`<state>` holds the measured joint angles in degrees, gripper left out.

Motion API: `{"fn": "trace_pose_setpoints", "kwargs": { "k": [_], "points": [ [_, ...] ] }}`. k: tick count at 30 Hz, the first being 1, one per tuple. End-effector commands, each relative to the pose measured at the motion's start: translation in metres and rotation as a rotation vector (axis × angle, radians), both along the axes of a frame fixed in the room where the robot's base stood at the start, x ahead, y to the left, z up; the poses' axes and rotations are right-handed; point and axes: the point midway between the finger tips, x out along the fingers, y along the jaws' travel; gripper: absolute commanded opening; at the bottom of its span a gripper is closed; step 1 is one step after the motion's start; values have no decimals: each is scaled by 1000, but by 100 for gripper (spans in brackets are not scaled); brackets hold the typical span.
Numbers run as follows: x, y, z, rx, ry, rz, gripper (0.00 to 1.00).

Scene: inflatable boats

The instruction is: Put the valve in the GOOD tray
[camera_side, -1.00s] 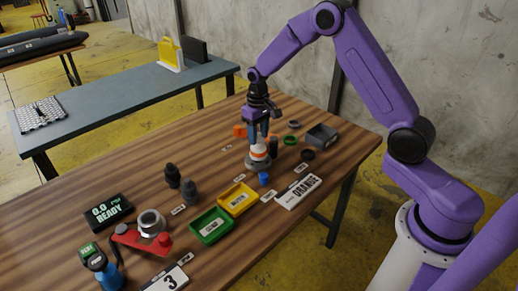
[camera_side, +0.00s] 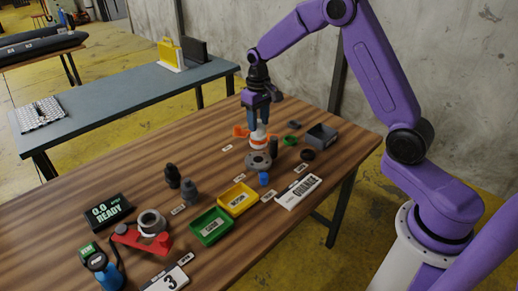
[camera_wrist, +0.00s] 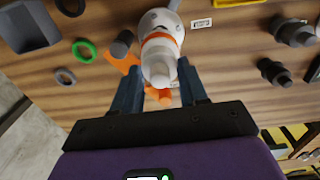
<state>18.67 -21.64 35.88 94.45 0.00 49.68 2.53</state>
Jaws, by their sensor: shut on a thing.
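My gripper (camera_side: 258,124) points down over the table, its blue fingers shut on a white valve with an orange band (camera_side: 259,139). The valve also shows in the wrist view (camera_wrist: 159,48), between the fingertips. It is upright, just above a grey round base (camera_side: 258,161); whether they are fully apart is hard to tell. A green tray (camera_side: 195,231) lies to the front left of my gripper, with a yellow tray (camera_side: 251,202) beside it. Both trays look empty apart from small labels, too small to read surely. The green tray is not visible in the wrist view.
A grey bin (camera_side: 322,137), a green ring (camera_side: 290,141), a black ring (camera_side: 308,155), a dark cylinder (camera_side: 273,146) and a blue piece (camera_side: 263,180) surround the valve. Orange parts (camera_side: 241,132) lie behind it. Dark fittings (camera_side: 189,190) stand left of the trays. The table's left rear is clear.

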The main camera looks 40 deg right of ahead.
Motion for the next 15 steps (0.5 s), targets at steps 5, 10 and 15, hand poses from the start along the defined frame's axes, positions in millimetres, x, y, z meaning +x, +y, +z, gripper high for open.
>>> {"fn": "trace_pose_setpoints", "kwargs": {
  "k": [5,10,15],
  "points": [
    [0,0,0,0,-1,0,16],
    [1,0,12,0,-5,0,16],
    [2,1,51,0,-10,0,16]
  ]
}}
